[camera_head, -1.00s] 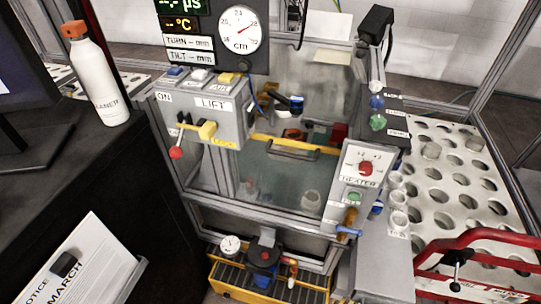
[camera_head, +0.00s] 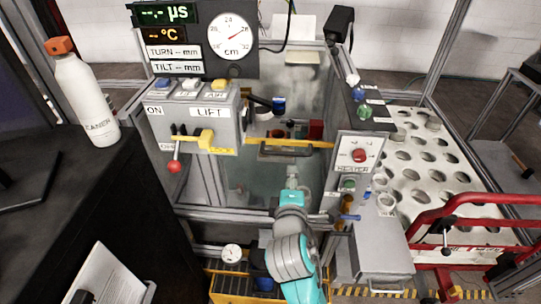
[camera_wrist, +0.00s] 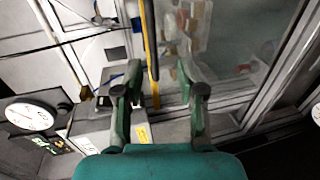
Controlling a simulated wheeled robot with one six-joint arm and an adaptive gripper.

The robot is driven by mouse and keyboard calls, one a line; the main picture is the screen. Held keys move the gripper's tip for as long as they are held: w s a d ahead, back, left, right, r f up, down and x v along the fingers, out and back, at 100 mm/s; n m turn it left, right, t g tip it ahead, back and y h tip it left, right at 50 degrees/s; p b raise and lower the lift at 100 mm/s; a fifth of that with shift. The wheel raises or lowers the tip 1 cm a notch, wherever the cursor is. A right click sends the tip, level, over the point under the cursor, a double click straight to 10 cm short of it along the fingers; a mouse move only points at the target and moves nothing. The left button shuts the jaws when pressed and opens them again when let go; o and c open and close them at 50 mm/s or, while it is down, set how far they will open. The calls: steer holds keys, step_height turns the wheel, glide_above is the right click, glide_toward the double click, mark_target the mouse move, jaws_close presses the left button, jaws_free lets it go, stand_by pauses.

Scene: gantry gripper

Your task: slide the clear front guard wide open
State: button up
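The clear front guard (camera_head: 252,176) is a see-through panel in the grey machine frame. A yellow bar (camera_head: 262,141) runs across it, with a grey handle (camera_head: 290,153) on its front. My gripper (camera_head: 291,172) is just below the handle in the head view, in front of the panel. In the wrist view, my gripper (camera_wrist: 158,70) has its two fingers spread apart. The yellow bar (camera_wrist: 154,93) and the dark handle (camera_wrist: 147,35) show between and beyond them; I cannot tell whether they touch. The clear panel (camera_wrist: 245,55) lies to the right there.
The grey LIFT box (camera_head: 205,122) with its red-knobbed lever stands left of the guard, and the HEATER panel (camera_head: 357,160) stands right. A white bottle (camera_head: 82,98) stands on the dark desk. A white perforated table (camera_head: 420,155) and red rail (camera_head: 470,214) are at right.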

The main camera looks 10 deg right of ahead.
mark_target(288, 154)
steer(key=x, duration=0.7)
steer(key=a+r+x, duration=0.1)
steer(key=x, duration=0.3)
steer(key=shift+w, duration=0.25)
jaws_close()
